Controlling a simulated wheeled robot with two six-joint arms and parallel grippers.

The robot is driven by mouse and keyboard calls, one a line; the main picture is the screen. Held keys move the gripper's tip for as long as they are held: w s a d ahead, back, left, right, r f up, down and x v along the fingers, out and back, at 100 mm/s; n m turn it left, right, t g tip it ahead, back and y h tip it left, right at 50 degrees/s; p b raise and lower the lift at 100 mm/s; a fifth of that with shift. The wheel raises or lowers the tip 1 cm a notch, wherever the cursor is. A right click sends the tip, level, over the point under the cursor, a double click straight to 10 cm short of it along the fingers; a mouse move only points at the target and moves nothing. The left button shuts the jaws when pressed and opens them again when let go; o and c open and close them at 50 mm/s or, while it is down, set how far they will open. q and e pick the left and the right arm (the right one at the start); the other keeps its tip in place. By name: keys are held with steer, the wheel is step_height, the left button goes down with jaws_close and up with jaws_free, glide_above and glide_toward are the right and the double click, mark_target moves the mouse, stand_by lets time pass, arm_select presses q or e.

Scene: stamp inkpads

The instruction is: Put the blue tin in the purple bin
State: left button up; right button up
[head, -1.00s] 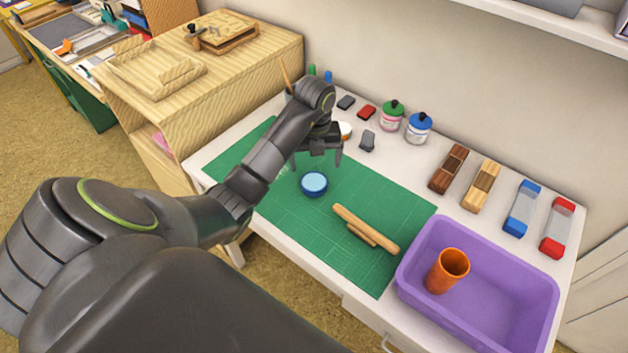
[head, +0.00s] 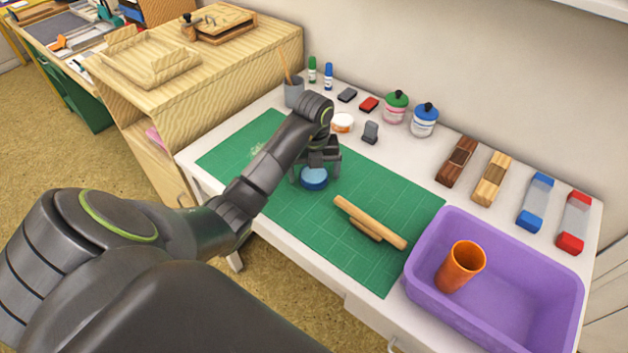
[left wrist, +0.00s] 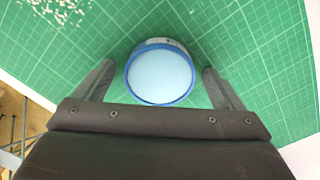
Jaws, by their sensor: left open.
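The blue tin (head: 314,179) is small and round with a pale blue top. It sits on the green cutting mat (head: 258,216). In the left wrist view the tin (left wrist: 159,76) lies between the tips of my open left gripper (left wrist: 158,82), with a gap on each side. In the head view my left gripper (head: 316,172) is right over the tin, and partly hides it. The purple bin (head: 428,293) stands at the front right of the table with an orange cup (head: 461,266) inside it. My right gripper is not in view.
Two bottles (head: 410,114), a white-and-orange jar (head: 342,123) and small blocks stand behind. Several longer blocks (head: 490,178) line the back right.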

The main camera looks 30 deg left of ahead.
mark_target(314, 174)
arm_select(q)
steer(key=shift+c, duration=0.2)
steer(key=c, duration=1.3)
steer(key=shift+r, duration=0.15)
step_height(314, 174, up, 10)
steer(key=p, duration=0.8)
steer(key=shift+p, duration=0.4)
